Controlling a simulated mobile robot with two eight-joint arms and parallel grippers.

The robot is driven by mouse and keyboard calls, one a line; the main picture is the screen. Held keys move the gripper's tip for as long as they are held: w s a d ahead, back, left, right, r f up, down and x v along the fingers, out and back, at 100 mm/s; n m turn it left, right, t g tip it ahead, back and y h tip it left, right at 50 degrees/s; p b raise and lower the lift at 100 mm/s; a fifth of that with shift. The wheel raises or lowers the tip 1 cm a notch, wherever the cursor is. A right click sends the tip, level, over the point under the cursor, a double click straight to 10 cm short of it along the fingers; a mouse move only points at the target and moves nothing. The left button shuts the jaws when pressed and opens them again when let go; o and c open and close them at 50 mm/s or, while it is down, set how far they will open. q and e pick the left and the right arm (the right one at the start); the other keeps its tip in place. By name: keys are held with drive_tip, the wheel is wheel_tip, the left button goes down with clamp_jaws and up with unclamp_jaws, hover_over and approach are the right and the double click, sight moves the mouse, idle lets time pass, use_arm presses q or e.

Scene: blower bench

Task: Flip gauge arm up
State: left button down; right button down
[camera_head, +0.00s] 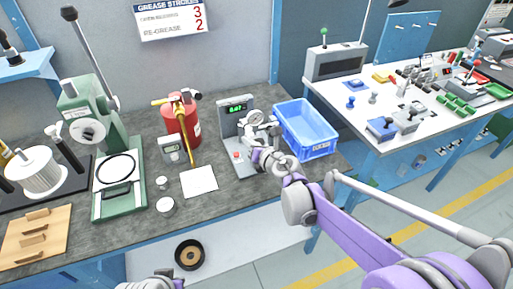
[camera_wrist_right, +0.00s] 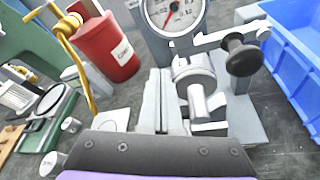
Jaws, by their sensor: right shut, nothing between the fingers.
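The gauge stand (camera_head: 234,122) is a grey fixture on the bench with a green digital readout. Its round dial (camera_head: 254,118) has a white face; the red needle shows in the right wrist view (camera_wrist_right: 172,14). The gauge arm (camera_wrist_right: 222,38) is a light-grey lever beside the dial. My right gripper (camera_head: 258,151) is in front of the stand, shut and empty. Its fingers (camera_wrist_right: 158,76) are below the dial, left of the knob. Contact cannot be told. Only part of my left arm shows at the bottom edge.
A blue crate (camera_head: 307,150) stands close right of the gauge. A red canister (camera_head: 180,122) with a yellow hose is to the left. A white sheet (camera_head: 199,181) lies in front. A green press (camera_head: 88,122) stands farther left.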

sight(259, 113)
drive_tip(key=r, duration=0.1)
drive_tip(key=w+d+r, duration=0.1)
drive_tip(key=r, duration=0.1)
drive_tip(key=shift+w+d+r+p, duration=0.1)
drive_tip(key=shift+w+r+p, duration=0.1)
drive_tip(key=shift+p, duration=0.2)
drive_tip(key=shift+w+d+r+m+y+p, duration=0.1)
drive_tip(key=shift+d+r+m+y, duration=0.15)
drive_tip(key=shift+r+m, duration=0.3)
drive_tip(key=shift+w+d+r+m+y+p, duration=0.1)
drive_tip(key=shift+d+r+m+y, duration=0.15)
drive_tip(key=shift+r+m, duration=0.25)
drive_tip(key=shift+d+r+m+y+p, duration=0.15)
drive_tip(key=shift+r+m+y, duration=0.15)
drive_tip(key=shift+r+m, duration=0.25)
drive_tip(key=d+r+m, duration=0.1)
drive_tip(key=r+m+y, duration=0.1)
drive_tip(key=shift+w+d+m, duration=0.3)
drive_tip(key=shift+d+m, duration=0.1)
drive_tip(key=w+d+r+m+t+y+b, duration=0.2)
drive_tip(key=d+m+t+b, duration=0.1)
drive_tip(key=d+m, duration=0.5)
drive_tip(key=shift+w+d+m+t, duration=0.2)
drive_tip(key=shift+w+m+t, duration=0.15)
drive_tip(key=shift+m, duration=1.35)
